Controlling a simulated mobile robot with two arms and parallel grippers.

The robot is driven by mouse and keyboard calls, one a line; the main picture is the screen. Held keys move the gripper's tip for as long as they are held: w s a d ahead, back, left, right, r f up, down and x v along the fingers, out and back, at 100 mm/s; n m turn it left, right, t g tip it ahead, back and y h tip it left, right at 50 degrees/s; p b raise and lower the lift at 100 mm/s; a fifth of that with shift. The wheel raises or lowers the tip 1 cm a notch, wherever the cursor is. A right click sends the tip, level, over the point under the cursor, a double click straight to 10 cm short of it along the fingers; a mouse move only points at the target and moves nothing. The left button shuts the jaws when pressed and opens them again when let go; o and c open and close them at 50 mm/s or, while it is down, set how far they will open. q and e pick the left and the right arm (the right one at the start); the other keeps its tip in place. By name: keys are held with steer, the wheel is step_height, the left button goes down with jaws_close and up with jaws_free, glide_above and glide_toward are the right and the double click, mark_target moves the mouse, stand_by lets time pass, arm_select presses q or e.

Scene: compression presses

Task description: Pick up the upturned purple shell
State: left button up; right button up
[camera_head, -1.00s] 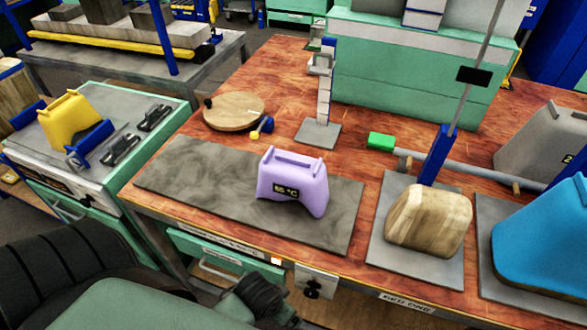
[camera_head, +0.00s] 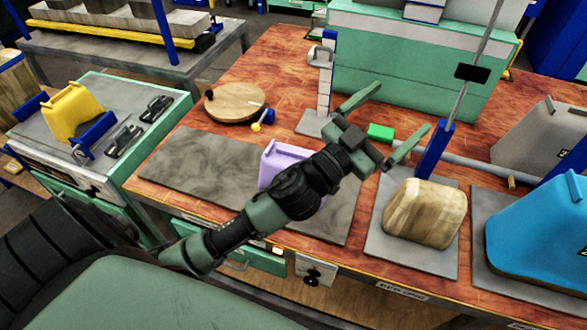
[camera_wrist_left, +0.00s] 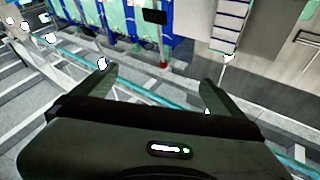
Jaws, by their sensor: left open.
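The purple shell (camera_head: 275,160) sits on a grey mat (camera_head: 195,165) on the wooden workbench, with a ridge along its top. My left gripper (camera_head: 392,122) is open and empty, above the bench to the right of and beyond the shell. Its two fingers spread toward the upper right, one on either side of a green block. In the left wrist view the open fingers (camera_wrist_left: 158,85) have nothing between them; the shell is not in that view. My right gripper is not in view.
A wooden block (camera_head: 425,213) stands on a mat right of the shell, near a blue post (camera_head: 436,152) and a blue shell (camera_head: 540,230). A round wooden board (camera_head: 235,104) and an upright stand (camera_head: 325,85) are behind. A yellow shell (camera_head: 72,112) is on the left cabinet.

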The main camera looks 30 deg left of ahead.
arm_select(q)
steer(key=s+d+r+m+g+h, duration=0.2)
steer(key=d+r+m+g+h, duration=0.1)
steer(key=d+m+g+h, duration=0.6)
steer(key=g+y, duration=1.1)
steer(key=y, duration=0.6)
glide_above(294, 152)
steer(key=f, duration=1.6)
steer(key=shift+w+d+f, duration=0.1)
steer(key=shift+w+d, duration=0.1)
steer(key=shift+a+f, duration=0.15)
steer(key=shift+f, duration=0.15)
steer(key=f+p, duration=0.1)
steer(key=f, duration=0.1)
steer(key=f+p, duration=0.1)
steer(key=f, duration=0.1)
steer(key=f+p, duration=0.1)
steer(key=f, duration=0.1)
steer(key=shift+s+a+f, duration=0.1)
steer(key=shift+s+f, duration=0.05)
steer(key=shift+s, duration=0.2)
steer(key=shift+w+f, duration=0.1)
steer(key=shift+f, duration=0.25)
steer(key=c, duration=2)
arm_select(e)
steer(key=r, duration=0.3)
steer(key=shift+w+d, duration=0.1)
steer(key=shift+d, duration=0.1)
